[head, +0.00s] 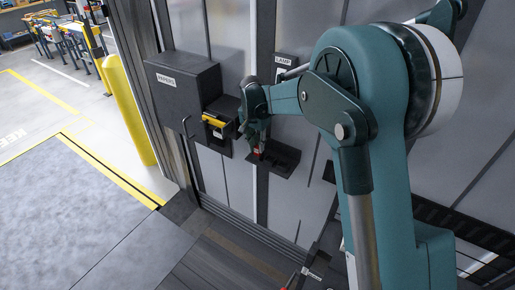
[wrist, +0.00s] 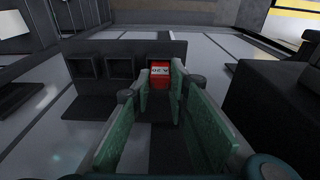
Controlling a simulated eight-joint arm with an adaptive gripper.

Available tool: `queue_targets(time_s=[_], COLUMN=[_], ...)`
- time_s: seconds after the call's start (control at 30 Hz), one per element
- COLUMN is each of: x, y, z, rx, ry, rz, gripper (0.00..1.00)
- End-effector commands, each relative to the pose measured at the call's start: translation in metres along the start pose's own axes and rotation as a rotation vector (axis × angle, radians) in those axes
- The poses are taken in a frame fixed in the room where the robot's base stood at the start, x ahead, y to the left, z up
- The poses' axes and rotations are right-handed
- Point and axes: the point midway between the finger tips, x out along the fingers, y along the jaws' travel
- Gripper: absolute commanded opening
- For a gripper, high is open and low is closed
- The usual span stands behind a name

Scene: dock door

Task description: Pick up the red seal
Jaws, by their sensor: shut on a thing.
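The red seal (wrist: 160,74), a small red block with a pale label, shows between the fingertips in the wrist view. My gripper (wrist: 161,82) is shut on it. It is at or just in front of the right end of a dark holder (wrist: 104,52); I cannot tell whether it is clear of the holder. In the head view my gripper (head: 257,150) points down at the dark shelf, and a bit of the red seal (head: 257,155) shows at its tips. The rest of the seal is hidden by the fingers.
A dark box labelled PAPERS (head: 180,85) is on the wall left of my gripper. A yellow handle (head: 214,121) on a dark housing is close beside it. Two empty square pockets (wrist: 119,67) show in the holder. A yellow post (head: 129,110) stands farther left.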

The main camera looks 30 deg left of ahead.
Motion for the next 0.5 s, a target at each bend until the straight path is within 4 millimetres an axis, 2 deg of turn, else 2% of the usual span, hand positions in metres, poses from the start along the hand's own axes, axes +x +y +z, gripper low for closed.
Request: queue_targets(time_s=[0.17,0.5], x=[-0.015,-0.065], y=[0.0,0.0], z=[-0.002,-0.008], rx=[0.0,0.0], ry=[0.0,0.0], rz=[0.0,0.0], gripper=[0.09,0.09])
